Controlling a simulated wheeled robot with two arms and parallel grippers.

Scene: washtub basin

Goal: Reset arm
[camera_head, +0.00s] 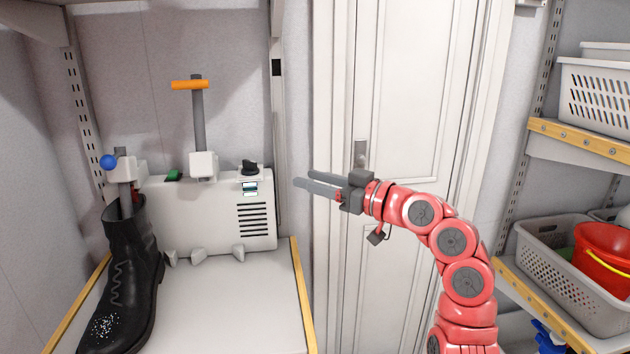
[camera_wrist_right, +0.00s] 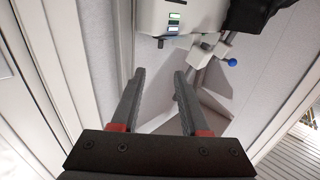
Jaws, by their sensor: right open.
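My right gripper (camera_head: 302,179) is at the middle of the head view, in front of the white door and to the right of the white machine (camera_head: 207,215). Its two grey fingers point left and are apart, with nothing between them. In the right wrist view the open fingers (camera_wrist_right: 157,78) point up toward the machine (camera_wrist_right: 172,20), and the gap between them is empty. My red right arm (camera_head: 452,240) curves up from the lower right. My left gripper is not in view.
A black boot (camera_head: 125,285) stands at the left of the shelf (camera_head: 225,310). The machine has an orange-topped lever (camera_head: 198,120) and a blue knob (camera_head: 108,162). A door (camera_head: 410,110) is behind my arm. Baskets (camera_head: 600,95) and a red bucket (camera_head: 603,258) are on shelves at right.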

